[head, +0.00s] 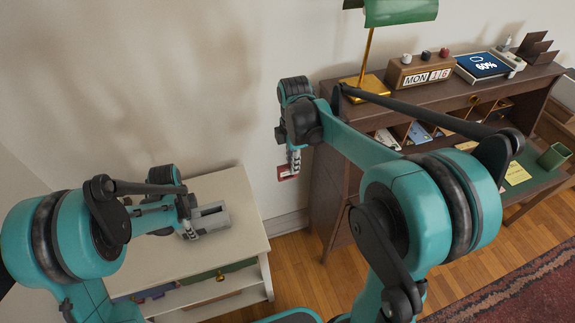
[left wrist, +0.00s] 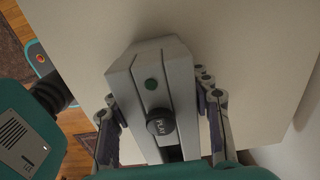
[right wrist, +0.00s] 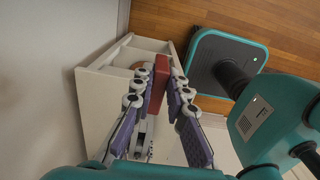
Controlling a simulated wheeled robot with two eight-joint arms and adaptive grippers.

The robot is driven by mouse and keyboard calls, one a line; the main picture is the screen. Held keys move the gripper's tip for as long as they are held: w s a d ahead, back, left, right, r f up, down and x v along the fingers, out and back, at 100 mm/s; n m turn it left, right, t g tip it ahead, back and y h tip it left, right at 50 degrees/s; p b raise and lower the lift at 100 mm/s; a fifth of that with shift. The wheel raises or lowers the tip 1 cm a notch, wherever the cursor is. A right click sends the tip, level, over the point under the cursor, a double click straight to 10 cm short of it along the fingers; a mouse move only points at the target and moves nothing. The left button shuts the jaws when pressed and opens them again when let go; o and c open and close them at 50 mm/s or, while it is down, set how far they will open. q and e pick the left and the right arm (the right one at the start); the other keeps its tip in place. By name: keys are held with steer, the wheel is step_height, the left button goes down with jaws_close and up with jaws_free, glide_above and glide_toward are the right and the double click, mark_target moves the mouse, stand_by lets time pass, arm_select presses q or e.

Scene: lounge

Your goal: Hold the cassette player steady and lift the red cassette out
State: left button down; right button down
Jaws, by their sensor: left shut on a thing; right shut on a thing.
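The grey cassette player (head: 212,216) sits on the cream cabinet top, an open dark slot facing up. In the left wrist view its grey body (left wrist: 140,70) shows a green button and a black PLAY knob. My left gripper (head: 190,226) is shut on the player, one finger along each side. The red cassette (head: 285,174) is in the air to the right of the player and clear of it. My right gripper (head: 294,163) points down and is shut on the cassette. The right wrist view shows the red cassette (right wrist: 158,84) between the fingers, which partly hide it.
The wall is close behind my right gripper.

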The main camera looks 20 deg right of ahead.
arm_select(q)
steer(key=c, duration=0.6)
jaws_free()
steer(key=shift+r, duration=0.1)
